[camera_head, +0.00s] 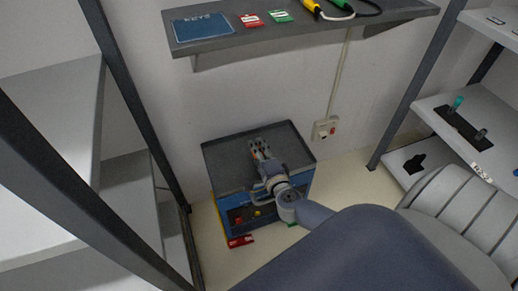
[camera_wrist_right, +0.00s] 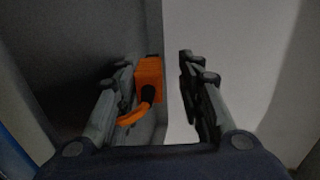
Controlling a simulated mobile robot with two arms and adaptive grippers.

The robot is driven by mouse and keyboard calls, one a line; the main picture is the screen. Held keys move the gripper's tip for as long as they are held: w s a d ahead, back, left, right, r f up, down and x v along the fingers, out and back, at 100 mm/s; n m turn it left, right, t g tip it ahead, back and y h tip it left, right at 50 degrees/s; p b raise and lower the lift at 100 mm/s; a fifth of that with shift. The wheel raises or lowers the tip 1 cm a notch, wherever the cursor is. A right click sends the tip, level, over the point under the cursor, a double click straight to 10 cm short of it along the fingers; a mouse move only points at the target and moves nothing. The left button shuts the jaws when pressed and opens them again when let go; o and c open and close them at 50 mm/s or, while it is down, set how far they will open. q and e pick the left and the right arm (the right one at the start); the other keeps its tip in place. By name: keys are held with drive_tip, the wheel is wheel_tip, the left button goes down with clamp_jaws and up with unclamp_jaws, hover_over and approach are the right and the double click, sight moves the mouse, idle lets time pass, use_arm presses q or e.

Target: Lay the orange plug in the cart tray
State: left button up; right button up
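The cart (camera_head: 226,176) has a dark, rimmed tray on top (camera_head: 225,160) and a blue body. My right gripper (camera_head: 259,150) reaches down over the tray. In the right wrist view, my right gripper (camera_wrist_right: 158,82) is open, with a clear gap between its fingers. The orange plug (camera_wrist_right: 149,76) shows just beside the left finger, close to a pale edge that looks like the tray rim. Its orange cord curves back past that finger. I cannot tell whether plug and finger touch. The plug is not clear in the head view. My left gripper is not in view.
A grey wall shelf (camera_head: 290,36) above holds a blue mat (camera_head: 203,27), red and green cards and tools. A wall socket (camera_head: 325,129) is right of the cart. Racks stand left and right (camera_head: 478,120). A red tag (camera_head: 240,241) is low at the cart's front.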

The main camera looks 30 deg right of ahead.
drive_tip(key=f, duration=0.1)
drive_tip(key=s+f, duration=0.1)
drive_tip(key=shift+s+a+f+g, duration=0.1)
drive_tip(key=shift+a+f+g, duration=0.2)
drive_tip(key=shift+a, duration=0.1)
drive_tip(key=shift+s+a, duration=0.25)
drive_tip(key=shift+s, duration=0.2)
drive_tip(key=d+r+v, duration=0.1)
drive_tip(key=r+v, duration=0.1)
drive_tip(key=v, duration=0.8)
drive_tip(key=shift+r, duration=0.15)
drive_tip(key=shift+a, duration=0.1)
drive_tip(key=shift+a+r, duration=0.1)
drive_tip(key=shift+r, duration=0.05)
